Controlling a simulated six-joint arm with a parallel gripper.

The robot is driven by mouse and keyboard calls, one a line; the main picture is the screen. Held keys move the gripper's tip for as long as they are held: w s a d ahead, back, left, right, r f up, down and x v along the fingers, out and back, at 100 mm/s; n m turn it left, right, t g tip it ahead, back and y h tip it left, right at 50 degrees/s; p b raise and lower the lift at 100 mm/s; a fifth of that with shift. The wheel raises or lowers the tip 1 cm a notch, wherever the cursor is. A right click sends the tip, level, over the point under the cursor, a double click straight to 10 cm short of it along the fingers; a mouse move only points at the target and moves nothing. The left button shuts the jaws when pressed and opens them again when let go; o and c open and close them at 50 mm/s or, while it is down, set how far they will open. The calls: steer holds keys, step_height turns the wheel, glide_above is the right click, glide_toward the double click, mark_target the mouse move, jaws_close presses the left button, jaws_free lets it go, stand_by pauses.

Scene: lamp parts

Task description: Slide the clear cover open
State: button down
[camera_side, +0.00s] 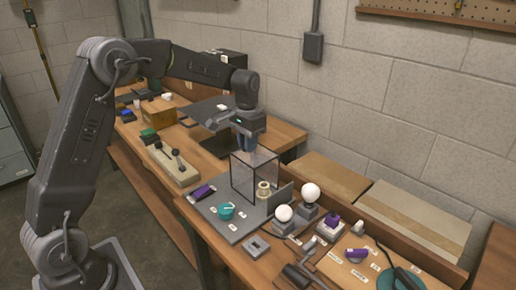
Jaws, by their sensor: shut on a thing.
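The clear cover (242,178) is a see-through box with dark edges, standing upright on a grey board (226,228) on the bench. My gripper (254,150) points down at the cover's top edge and is shut on it. The fingertips are small here and partly lost against the clear panel. A cream, ring-shaped part (263,190) stands at the cover's lower right corner; I cannot tell whether it is inside or just outside.
White bulbs (310,192) on grey bases stand to the right. A wooden block with black levers (174,165) lies to the left. A wall rises behind the bench.

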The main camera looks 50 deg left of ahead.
steer(key=a, duration=0.8)
steer(key=shift+a, duration=0.15)
steer(key=c, duration=1.2)
jaws_free()
steer(key=shift+o, duration=0.6)
step_height(320, 180, up, 14)
